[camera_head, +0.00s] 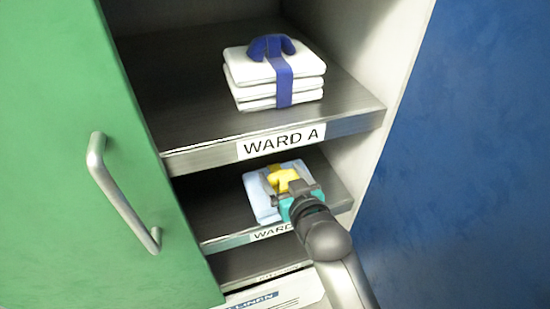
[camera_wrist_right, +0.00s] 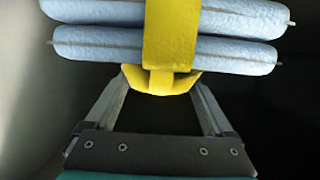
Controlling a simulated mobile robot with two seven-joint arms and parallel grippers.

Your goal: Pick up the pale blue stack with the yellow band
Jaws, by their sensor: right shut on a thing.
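The pale blue stack (camera_head: 260,197) with its yellow band (camera_head: 283,179) is at the lower shelf, behind the ward label. In the right wrist view, folded pale blue layers (camera_wrist_right: 100,45) show with the yellow band (camera_wrist_right: 172,35) crossing them. My right gripper (camera_head: 290,190) reaches in from the lower right. Its fingers (camera_wrist_right: 162,80) are shut on the yellow loop of the band, one on each side of it. I cannot tell whether the stack touches the shelf. The gripper hides part of the stack. My left gripper is not in view.
The upper shelf (camera_head: 185,110), labelled WARD A, hangs above with a white stack with a blue band (camera_head: 255,72). A green door (camera_head: 60,200) with a handle (camera_head: 120,195) is at left, a blue panel (camera_head: 470,170) at right. A lower shelf (camera_head: 245,265) lies below.

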